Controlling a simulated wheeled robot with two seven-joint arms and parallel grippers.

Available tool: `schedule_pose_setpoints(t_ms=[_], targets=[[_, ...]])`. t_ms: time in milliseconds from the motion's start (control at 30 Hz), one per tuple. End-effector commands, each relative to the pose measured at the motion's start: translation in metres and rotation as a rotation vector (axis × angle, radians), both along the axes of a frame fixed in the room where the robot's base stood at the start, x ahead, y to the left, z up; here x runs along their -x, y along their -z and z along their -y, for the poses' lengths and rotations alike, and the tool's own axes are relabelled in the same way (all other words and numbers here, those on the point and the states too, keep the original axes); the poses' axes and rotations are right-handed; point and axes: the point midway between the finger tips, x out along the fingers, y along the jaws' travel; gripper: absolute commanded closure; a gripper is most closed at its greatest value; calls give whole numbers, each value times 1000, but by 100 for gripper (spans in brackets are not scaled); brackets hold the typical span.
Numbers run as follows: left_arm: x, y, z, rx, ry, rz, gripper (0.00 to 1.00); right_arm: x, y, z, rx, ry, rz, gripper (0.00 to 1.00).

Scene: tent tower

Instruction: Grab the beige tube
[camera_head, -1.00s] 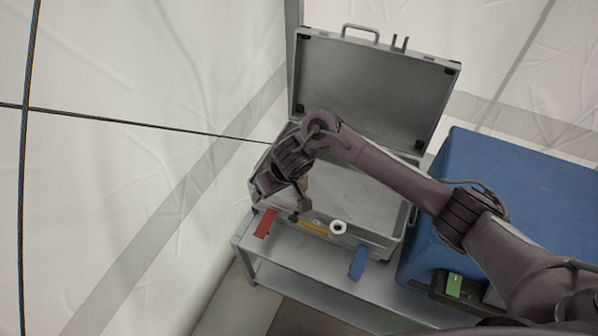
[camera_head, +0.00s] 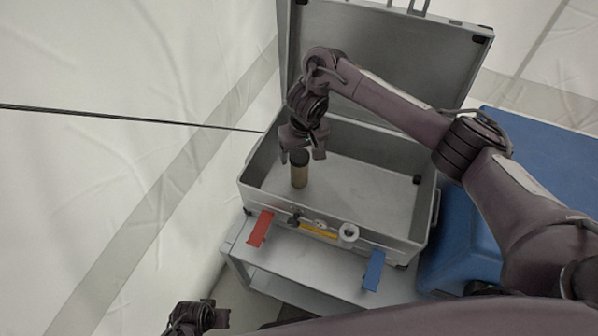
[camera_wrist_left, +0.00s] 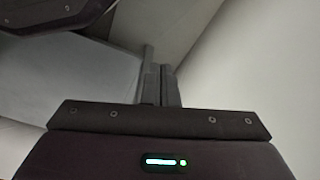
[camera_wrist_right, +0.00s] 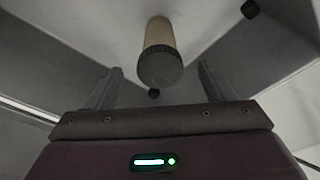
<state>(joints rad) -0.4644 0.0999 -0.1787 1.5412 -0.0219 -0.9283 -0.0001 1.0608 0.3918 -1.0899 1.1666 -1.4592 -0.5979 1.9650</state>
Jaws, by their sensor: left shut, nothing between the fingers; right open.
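The beige tube (camera_head: 299,176) with a dark cap stands upright inside the open grey case (camera_head: 390,232), toward its left side. In the right wrist view the tube (camera_wrist_right: 159,38) shows with its dark cap toward the camera, ahead of and between the spread fingers. My right gripper (camera_head: 302,158) is open and points down at the capped end; I cannot tell whether the fingers touch it. The right gripper also shows in the right wrist view (camera_wrist_right: 160,85). My left gripper (camera_wrist_left: 160,82) is shut and empty, away from the case; part of the left arm shows at the bottom of the head view.
The case's raised lid (camera_head: 400,50) stands behind it. Its walls surround the tube. A red piece (camera_head: 260,229), a blue piece (camera_head: 374,270) and a white ring (camera_head: 349,232) are at the case's front. A blue box (camera_head: 470,235) stands at right. The case floor right of the tube is clear.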

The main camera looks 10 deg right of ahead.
Motion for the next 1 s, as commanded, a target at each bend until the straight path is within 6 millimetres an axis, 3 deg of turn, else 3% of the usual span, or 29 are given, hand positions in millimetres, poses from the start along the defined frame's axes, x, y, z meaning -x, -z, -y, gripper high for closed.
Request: schedule_pose_setpoints(t_ms=[200, 467, 1000], targets=[[-7, -27, 7, 5, 13, -8, 100, -2, 14, -1, -2, 1, 0, 24], [-10, -43, 10, 6, 21, -14, 100, -3, 20, -1, -1, 0, 0, 24], [-5, -133, 19, 5, 57, -38, 100, -12, 64, -2, 0, 1, 0, 24]])
